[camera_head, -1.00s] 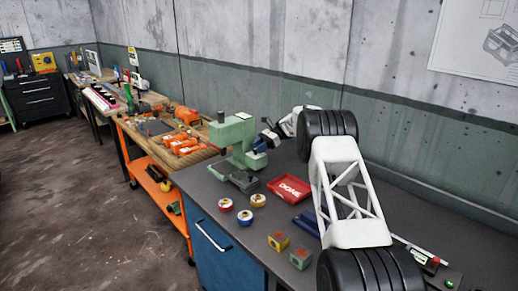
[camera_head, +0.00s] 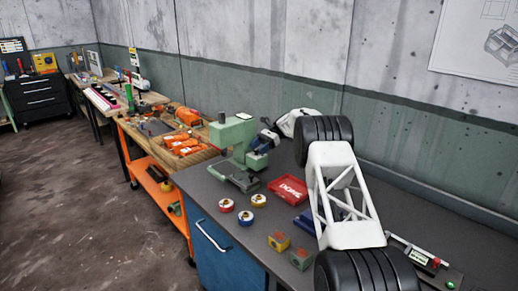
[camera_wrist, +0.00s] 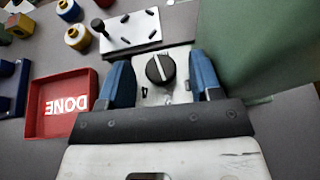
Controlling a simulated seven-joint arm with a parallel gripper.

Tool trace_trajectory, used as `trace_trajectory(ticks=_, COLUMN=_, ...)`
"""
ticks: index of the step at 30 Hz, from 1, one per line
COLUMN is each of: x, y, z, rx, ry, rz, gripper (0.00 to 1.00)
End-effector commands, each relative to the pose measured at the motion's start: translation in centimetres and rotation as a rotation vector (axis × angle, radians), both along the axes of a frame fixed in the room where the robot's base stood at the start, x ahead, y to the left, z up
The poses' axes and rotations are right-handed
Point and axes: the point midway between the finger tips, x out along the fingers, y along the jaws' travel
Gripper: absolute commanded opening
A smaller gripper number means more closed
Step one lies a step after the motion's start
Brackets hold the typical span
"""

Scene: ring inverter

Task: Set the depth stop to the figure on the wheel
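The green press-like machine (camera_head: 235,137) stands at the far left end of the dark bench, and part of its green body (camera_wrist: 262,45) fills the right of the wrist view. A round black knob (camera_wrist: 160,69) with a white line across it sits on a pale plate. My gripper (camera_wrist: 161,75) is open, with one blue finger on each side of the knob. I cannot tell whether the fingers touch it. In the head view my gripper (camera_head: 258,155) is beside the machine, partly hidden. No figure on a wheel is readable.
A red tray (camera_head: 288,188) marked DONE lies near the machine. Several round pieces, among them a blue one (camera_head: 246,219), and a yellow block (camera_head: 279,241) and green block (camera_head: 300,259) lie toward the front edge. A pale slotted bed (camera_wrist: 130,33) carries a black-knobbed lever (camera_wrist: 98,25).

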Motion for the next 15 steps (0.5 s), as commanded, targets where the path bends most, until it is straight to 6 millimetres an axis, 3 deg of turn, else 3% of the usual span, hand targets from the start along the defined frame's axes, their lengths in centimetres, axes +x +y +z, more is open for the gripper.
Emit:
trace_trajectory(ticks=8, x=0.0, y=0.0, z=0.1, rx=0.000, ry=0.000, rz=-0.001, gripper=0.58)
trace_trajectory(ticks=15, x=0.0, y=0.0, z=1.4, rx=0.001, ry=-0.001, rz=-0.001, gripper=0.58)
